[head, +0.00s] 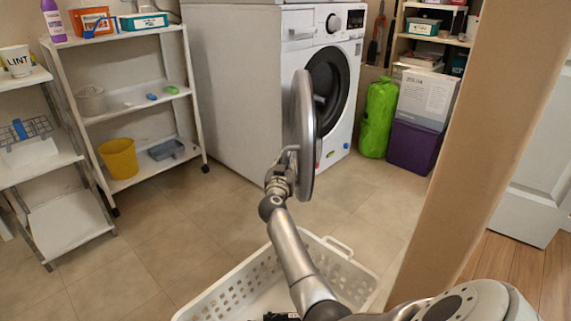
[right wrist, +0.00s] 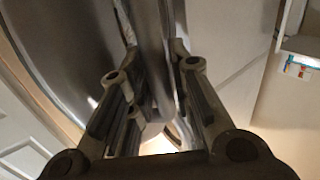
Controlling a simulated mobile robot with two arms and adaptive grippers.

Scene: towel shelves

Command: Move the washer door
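The white washer (head: 255,90) stands at the back centre. Its round grey door (head: 304,130) is swung wide open toward me, seen nearly edge-on, and the dark drum opening (head: 328,85) shows behind it. My right gripper (head: 284,163) is at the near edge of the door, on its left side. In the right wrist view, my right gripper's fingers (right wrist: 152,45) are partly closed, one on each side of a grey strip of the door (right wrist: 152,75); the exact contact is hard to see. My left gripper is not in view.
A white laundry basket (head: 335,246) stands on the floor below my arm. A white shelf cart (head: 130,110) is left of the washer. A green bag (head: 378,118) and purple bin (head: 415,146) stand right. A brown post (head: 490,140) rises at right. Floor left of the door is clear.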

